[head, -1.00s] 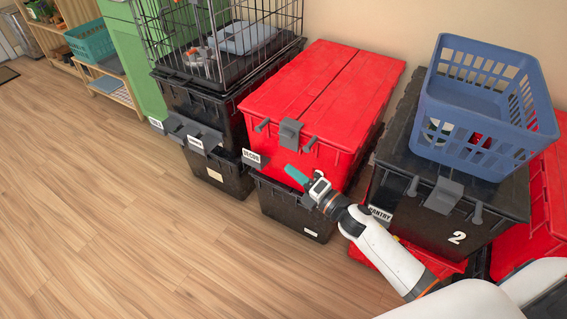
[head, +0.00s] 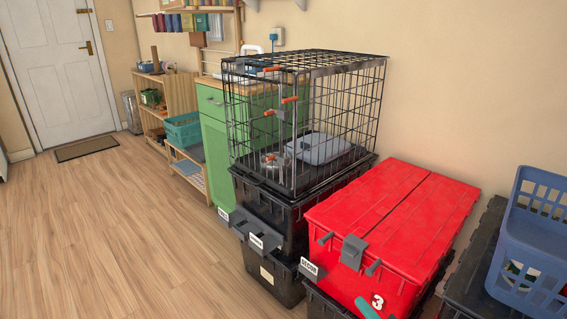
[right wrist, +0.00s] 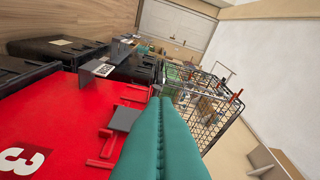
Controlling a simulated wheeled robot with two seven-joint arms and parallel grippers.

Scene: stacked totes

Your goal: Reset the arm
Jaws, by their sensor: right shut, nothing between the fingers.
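My right gripper (head: 367,308) shows only as a teal fingertip at the bottom edge of the head view, in front of the red tote (head: 395,210) marked 3. In the right wrist view its two teal fingers (right wrist: 160,105) lie together, shut and empty. They appear over or beside the red tote (right wrist: 50,125) and its grey latch (right wrist: 125,118); I cannot tell whether they touch. My left gripper is in neither view.
A wire cage (head: 305,125) stands on stacked black totes (head: 275,210). A blue basket (head: 535,240) sits on a black tote at right. A green cabinet (head: 215,155) and shelves (head: 165,95) line the wall. The wooden floor (head: 120,230) at left is clear.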

